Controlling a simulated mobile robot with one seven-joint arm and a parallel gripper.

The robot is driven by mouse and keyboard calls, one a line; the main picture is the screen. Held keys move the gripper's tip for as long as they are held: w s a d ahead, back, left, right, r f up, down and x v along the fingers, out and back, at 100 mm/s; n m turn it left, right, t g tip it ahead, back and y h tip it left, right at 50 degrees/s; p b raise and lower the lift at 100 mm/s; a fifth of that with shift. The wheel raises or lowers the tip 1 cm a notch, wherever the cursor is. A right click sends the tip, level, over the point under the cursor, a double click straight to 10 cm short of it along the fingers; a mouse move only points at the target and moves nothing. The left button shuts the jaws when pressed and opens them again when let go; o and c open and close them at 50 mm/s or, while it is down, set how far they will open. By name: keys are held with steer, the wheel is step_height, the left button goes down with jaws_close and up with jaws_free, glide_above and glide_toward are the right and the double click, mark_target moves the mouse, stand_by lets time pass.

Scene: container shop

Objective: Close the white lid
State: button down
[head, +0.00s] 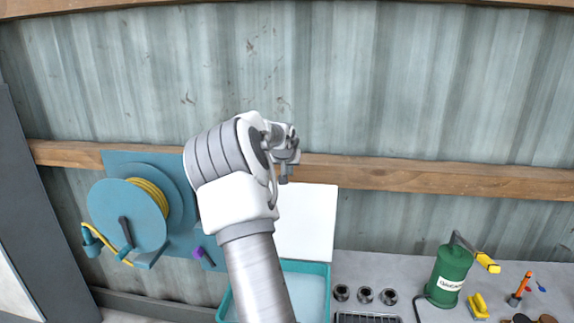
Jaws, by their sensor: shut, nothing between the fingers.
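The white lid (308,222) stands open and upright behind a teal box (318,267), near the wall. The lid's left part is hidden behind my arm. My gripper (284,178) is above the lid's top edge in the picture, in front of the wooden rail, pointing down. It is small and partly hidden by my wrist, and it looks shut and empty. I cannot tell how far it is from the lid.
A teal hose reel (128,217) with yellow hose hangs at left. Right of the box, the grey bench (405,270) carries several metal sockets (365,296), a black grate (366,318), a green canister (448,277) and small tools. A wooden rail (430,177) crosses the corrugated wall.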

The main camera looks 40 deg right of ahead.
steer(key=shift+s+a+f+p, duration=0.2)
steer(key=shift+f+p, duration=0.25)
steer(key=shift+f, duration=0.45)
steer(key=shift+s+a+f+p, duration=0.1)
steer(key=shift+a+f+p, duration=0.1)
steer(key=shift+f+p, duration=0.45)
steer(key=shift+f, duration=0.25)
steer(key=shift+a+b, duration=0.1)
steer(key=shift+b, duration=0.5)
